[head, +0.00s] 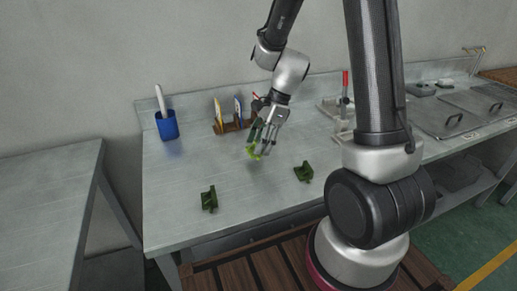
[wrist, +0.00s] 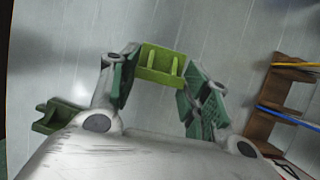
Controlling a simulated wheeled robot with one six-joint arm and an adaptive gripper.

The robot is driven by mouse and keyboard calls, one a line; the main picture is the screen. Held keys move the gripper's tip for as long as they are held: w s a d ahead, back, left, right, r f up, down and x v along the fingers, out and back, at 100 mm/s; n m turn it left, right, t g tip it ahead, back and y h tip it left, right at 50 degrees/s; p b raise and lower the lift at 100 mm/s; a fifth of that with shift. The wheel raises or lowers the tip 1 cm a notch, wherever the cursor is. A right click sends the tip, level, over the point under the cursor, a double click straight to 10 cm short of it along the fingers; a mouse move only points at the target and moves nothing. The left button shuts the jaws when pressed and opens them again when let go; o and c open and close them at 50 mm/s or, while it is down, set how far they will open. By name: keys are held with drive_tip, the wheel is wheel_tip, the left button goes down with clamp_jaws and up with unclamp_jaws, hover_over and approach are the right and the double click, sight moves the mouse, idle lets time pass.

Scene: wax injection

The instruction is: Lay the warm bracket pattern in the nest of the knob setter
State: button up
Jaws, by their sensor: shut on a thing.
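My gripper (head: 265,147) is shut on a bright green bracket pattern (wrist: 160,66) and holds it over the middle of the bench. In the wrist view the bracket sits between both fingertips, and it also shows in the head view (head: 253,153). Two darker green brackets lie on the bench, one at the front left (head: 209,199) and one right of my gripper (head: 304,172). A fixture with an upright red handle (head: 345,84), seemingly the knob setter, stands at the back right. My arm partly covers it, and its nest cannot be made out.
A blue cup (head: 167,126) with a white stick stands at the back left. A brown wooden rack (head: 232,127) with colored cards is behind my gripper. Metal lids with handles (head: 446,117) are at the far right.

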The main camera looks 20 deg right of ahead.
drive_tip(key=shift+f, duration=1.3)
drive_tip(key=shift+f, duration=0.15)
drive_tip(key=o, duration=0.9)
